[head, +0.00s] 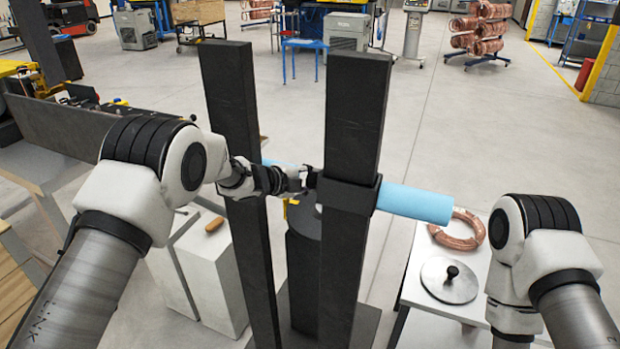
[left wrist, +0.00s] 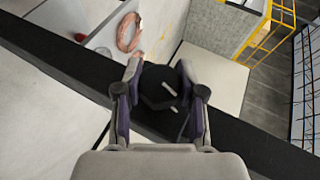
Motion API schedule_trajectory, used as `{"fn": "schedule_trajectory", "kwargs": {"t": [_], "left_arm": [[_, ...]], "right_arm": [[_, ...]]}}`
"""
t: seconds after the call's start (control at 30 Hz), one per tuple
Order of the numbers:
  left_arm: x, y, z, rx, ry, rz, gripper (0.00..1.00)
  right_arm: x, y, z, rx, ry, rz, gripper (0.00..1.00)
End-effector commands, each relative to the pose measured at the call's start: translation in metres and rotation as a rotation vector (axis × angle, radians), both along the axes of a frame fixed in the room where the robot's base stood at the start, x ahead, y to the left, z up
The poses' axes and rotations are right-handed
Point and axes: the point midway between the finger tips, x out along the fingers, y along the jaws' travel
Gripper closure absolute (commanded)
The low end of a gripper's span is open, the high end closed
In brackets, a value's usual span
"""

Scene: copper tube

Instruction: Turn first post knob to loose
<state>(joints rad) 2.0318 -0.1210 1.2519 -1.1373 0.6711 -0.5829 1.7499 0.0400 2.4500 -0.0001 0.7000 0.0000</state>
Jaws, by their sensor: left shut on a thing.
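Two dark upright posts stand in the head view, a left post (head: 232,100) and a right post (head: 352,110). My left gripper (head: 306,182) reaches past the left post to the side of the right post. In the left wrist view its fingers (left wrist: 159,72) are closed around a round black knob (left wrist: 158,86) on the dark post bar (left wrist: 62,52). In the head view the knob is mostly hidden by the gripper. My right gripper is out of view.
A white table (head: 415,290) at the right carries a copper coil (head: 458,232) and a round metal lid (head: 449,281) with a black knob. White blocks (head: 212,275) stand at the lower left. The floor behind the posts is largely open.

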Motion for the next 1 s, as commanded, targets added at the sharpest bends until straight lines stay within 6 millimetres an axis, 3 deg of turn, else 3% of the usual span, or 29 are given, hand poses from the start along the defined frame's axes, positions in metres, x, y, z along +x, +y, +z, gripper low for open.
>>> {"fn": "schedule_trajectory", "kwargs": {"t": [0.07,0.1,0.17,0.57,1.0], "left_arm": [[-0.002,-0.002,-0.003,0.001,0.003,-0.006,0.96],[-0.002,-0.002,-0.003,0.001,0.003,-0.006,0.51],[-0.001,-0.002,-0.002,0.001,0.003,-0.005,0.35],[-0.006,0.005,0.004,0.001,0.001,-0.002,0.35],[-0.073,0.064,0.043,0.001,0.003,-0.002,0.35]], "right_arm": [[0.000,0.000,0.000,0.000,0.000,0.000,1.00],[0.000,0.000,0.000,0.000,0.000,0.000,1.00],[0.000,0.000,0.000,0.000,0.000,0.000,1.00],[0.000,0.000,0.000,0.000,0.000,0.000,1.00],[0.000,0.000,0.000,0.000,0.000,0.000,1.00]]}}
